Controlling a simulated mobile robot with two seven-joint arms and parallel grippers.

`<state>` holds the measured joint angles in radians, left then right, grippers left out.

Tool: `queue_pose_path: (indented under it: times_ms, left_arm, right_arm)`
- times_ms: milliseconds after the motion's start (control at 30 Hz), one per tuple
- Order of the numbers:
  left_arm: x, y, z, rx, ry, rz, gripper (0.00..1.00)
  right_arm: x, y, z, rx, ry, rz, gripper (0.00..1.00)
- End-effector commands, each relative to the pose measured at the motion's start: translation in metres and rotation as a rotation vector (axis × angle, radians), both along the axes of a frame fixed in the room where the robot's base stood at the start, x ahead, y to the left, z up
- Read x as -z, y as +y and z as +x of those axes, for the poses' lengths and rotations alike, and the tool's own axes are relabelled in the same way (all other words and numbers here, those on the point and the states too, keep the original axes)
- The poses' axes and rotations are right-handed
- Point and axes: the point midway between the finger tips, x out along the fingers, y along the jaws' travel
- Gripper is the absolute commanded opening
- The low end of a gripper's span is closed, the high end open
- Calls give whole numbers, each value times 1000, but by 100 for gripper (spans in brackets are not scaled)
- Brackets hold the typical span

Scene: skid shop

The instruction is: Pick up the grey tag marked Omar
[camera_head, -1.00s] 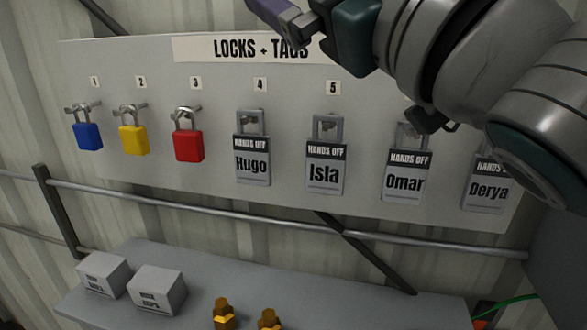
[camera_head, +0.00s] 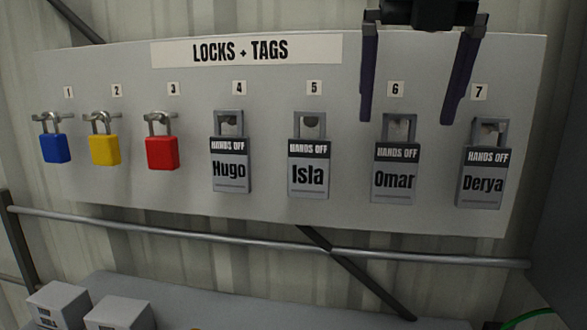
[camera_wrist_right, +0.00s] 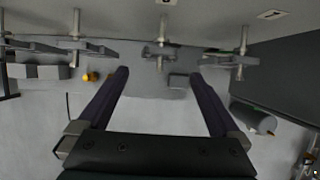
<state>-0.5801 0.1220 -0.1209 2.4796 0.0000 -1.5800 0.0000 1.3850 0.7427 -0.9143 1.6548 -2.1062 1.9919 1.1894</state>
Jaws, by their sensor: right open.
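The grey tag marked Omar (camera_head: 394,182) hangs on a hook under number 6 on the board. It has a dark "HANDS OFF" band and a grey loop at its top. My right gripper (camera_head: 408,121) is open and empty, with its two purple fingers pointing down above the Omar tag, one to each side of its loop. In the right wrist view, a tag on its hook (camera_wrist_right: 160,51), apparently Omar's, shows from above, between and beyond the open fingertips (camera_wrist_right: 159,73). My left gripper is not in view.
The Isla tag (camera_head: 308,174) hangs to the left and the Derya tag (camera_head: 480,184) close to the right. The Hugo tag (camera_head: 230,171) and red (camera_head: 162,153), yellow (camera_head: 105,150) and blue (camera_head: 55,149) padlocks hang further left. A rail (camera_head: 250,239) runs below the board.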

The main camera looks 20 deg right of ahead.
Motion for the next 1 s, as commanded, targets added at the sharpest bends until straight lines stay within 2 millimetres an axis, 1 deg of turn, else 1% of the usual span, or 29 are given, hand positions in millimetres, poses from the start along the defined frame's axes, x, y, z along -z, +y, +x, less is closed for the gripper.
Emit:
queue_pose_path:
  times_ms: [33,200,300,367,467,567,633,700,833,1000]
  left_arm:
    - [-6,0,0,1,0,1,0]
    - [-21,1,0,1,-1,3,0]
    - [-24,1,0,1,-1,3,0]
    - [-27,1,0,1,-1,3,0]
    - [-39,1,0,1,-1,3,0]
    - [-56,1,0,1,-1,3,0]
    - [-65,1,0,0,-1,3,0]
    - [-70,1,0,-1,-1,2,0]
    - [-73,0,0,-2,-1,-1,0]
    - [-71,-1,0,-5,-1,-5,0]
  right_arm:
    - [4,-3,1,8,7,-4,100]
    - [25,-8,9,7,10,-5,100]
    - [35,-9,12,3,6,-4,100]
    - [38,-10,13,2,6,-4,100]
    - [42,-11,17,2,8,-3,100]
    - [52,-14,21,1,10,-3,100]
    - [60,-15,24,1,9,-3,100]
    - [72,-17,28,1,9,-1,100]
    - [84,-19,32,-1,5,-3,100]
    - [87,-19,33,-2,2,-2,100]
